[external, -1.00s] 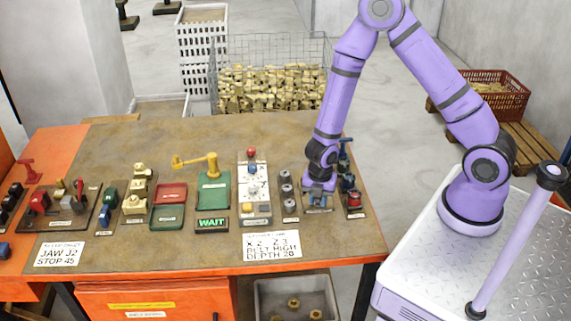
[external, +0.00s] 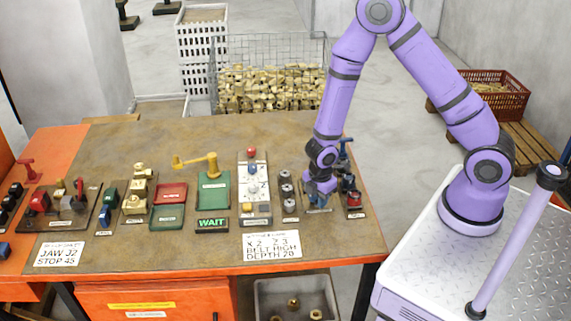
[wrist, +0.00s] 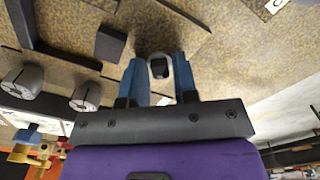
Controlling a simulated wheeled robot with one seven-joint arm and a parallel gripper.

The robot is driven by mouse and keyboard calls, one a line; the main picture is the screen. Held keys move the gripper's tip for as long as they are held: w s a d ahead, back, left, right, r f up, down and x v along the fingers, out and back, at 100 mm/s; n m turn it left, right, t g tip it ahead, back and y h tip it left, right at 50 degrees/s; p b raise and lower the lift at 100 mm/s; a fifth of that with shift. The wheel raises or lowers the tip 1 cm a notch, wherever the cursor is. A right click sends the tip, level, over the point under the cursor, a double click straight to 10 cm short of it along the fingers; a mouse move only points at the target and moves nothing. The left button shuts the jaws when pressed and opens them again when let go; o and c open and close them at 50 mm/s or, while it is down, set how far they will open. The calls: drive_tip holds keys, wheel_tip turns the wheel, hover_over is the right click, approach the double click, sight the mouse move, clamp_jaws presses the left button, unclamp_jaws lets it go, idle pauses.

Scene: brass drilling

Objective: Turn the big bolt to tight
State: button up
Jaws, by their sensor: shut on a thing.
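My gripper (external: 319,188) is low over the right end of the bench, above a small dark plate (external: 318,210). In the wrist view its two blue fingers (wrist: 159,72) are shut on a small grey rounded piece with a dark centre, which looks like the big bolt's head (wrist: 158,66). The bolt is hidden by my gripper in the external view. I cannot tell how tight it is.
Grey slotted cylinders (external: 287,190) stand in a row just left of my gripper. A red-topped device (external: 354,200) and a dark blue one (external: 345,160) are close on the right. A panel with coloured knobs (external: 254,205) and a green WAIT sign (external: 212,224) are further left.

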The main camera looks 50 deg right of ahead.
drive_tip(key=shift+m, duration=0.6)
drive_tip(key=o, duration=0.9)
drive_tip(key=shift+o, duration=0.2)
